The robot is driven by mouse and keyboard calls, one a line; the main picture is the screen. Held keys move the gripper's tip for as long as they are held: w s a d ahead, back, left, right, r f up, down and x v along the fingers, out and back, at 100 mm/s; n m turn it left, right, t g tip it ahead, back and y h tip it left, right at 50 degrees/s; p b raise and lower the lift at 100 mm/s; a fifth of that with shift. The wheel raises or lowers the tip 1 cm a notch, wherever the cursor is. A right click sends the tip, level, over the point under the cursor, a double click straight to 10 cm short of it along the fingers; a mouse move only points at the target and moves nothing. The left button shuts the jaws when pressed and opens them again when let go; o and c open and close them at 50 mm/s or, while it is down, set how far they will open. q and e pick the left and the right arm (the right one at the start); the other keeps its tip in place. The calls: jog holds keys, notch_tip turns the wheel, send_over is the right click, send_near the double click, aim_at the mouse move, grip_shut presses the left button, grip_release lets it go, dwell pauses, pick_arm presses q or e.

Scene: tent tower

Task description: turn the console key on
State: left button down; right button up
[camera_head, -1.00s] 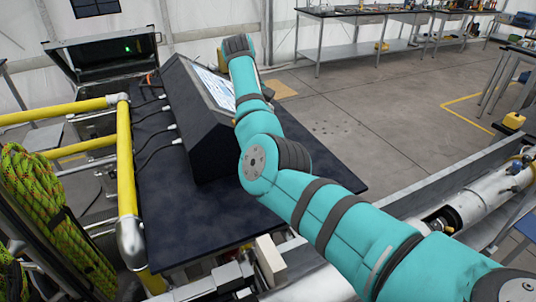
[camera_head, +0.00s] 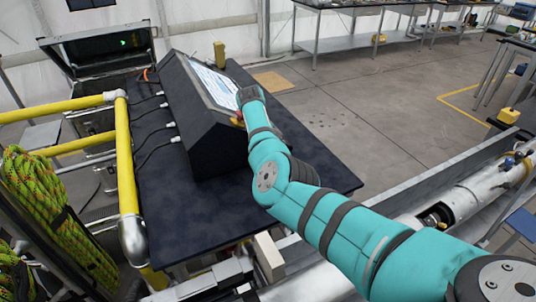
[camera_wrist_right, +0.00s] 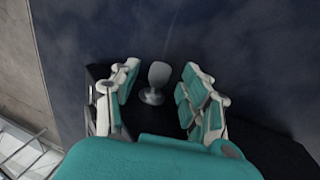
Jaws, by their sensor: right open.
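The dark console (camera_head: 205,145) with its sloping lit screen (camera_head: 214,86) stands on a dark table top. In the right wrist view a grey key (camera_wrist_right: 158,74) with a flat head sticks up from a round metal base. My right gripper (camera_wrist_right: 160,84) is open, with one teal finger on each side of the key and a visible gap to each. The key's turned position is unclear. In the head view my right arm (camera_head: 300,195) reaches to the console's right end; its fingers and the key are hidden there. My left gripper is out of view.
Yellow rails (camera_head: 126,160) and a rope coil (camera_head: 50,205) stand at the left. Black cables (camera_head: 152,152) run to the console. A yellow object (camera_head: 219,54) stands behind the screen. An open case (camera_head: 105,55) is at the back left. The front of the table (camera_head: 190,225) is clear.

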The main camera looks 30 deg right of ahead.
jog(key=shift+c, duration=0.2)
grip_shut()
jog(key=shift+d+r+y+p, duration=0.2)
jog(key=shift+d+y+p, duration=0.15)
jog(key=shift+y, duration=0.45)
jog(key=shift+f+y, duration=0.1)
jog(key=shift+y, duration=0.6)
jog(key=shift+o, duration=0.2)
grip_release()
notch_tip(320, 180, up, 12)
